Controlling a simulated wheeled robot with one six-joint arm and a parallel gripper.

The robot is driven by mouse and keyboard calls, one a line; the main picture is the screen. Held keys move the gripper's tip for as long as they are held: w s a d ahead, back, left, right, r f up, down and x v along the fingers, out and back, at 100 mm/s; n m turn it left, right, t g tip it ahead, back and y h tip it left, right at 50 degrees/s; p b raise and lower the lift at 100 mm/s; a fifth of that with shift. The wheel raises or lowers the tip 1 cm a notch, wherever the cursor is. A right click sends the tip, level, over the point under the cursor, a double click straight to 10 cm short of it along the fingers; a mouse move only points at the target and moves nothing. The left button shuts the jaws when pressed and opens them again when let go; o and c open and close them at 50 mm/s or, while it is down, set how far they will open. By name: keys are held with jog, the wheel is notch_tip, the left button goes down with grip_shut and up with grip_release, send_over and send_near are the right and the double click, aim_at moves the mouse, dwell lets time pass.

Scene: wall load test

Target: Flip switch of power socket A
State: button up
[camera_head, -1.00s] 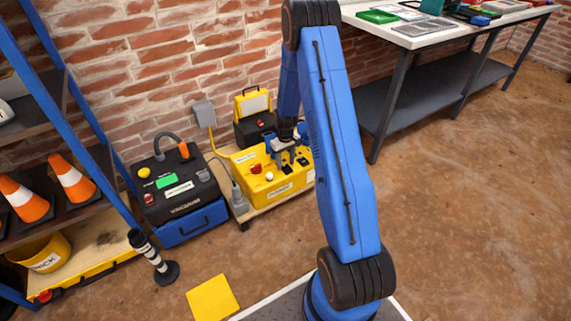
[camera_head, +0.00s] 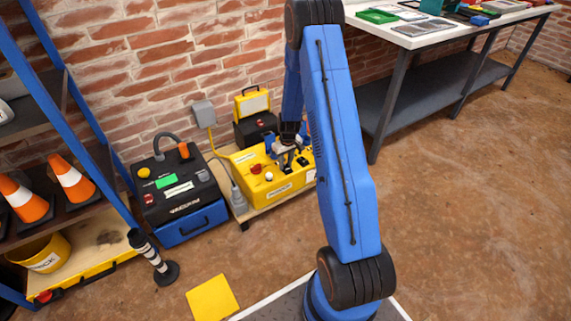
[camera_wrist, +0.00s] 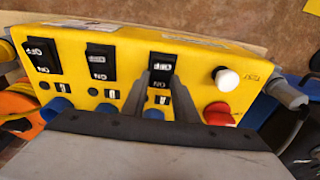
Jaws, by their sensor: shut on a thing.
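The yellow power box (camera_head: 272,189) sits on a low wheeled board by the brick wall. The wrist view shows three black rocker switches marked ON and OFF on its yellow panel (camera_wrist: 215,57): a left one (camera_wrist: 40,55), a middle one (camera_wrist: 101,62) and a right one (camera_wrist: 162,63). Blue sockets (camera_wrist: 60,105) lie below them, partly hidden. The small label plates are too small to read, so I cannot tell which is A. My gripper (camera_wrist: 163,90) is shut on the right switch, at its ON end. The gripper also shows over the box in the head view (camera_head: 284,150).
A white knob (camera_wrist: 228,80) and a red button (camera_wrist: 219,113) stand right of the gripped switch. A workbench (camera_head: 440,40) stands right. Open floor lies in front.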

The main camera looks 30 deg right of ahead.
aim_at(288, 169)
dwell(0.4)
jog(key=o, duration=1.1)
jog(key=shift+c, duration=0.2)
notch_tip(288, 169, up, 17)
jog(key=s, duration=0.2)
jog(key=shift+s+r, duration=0.2)
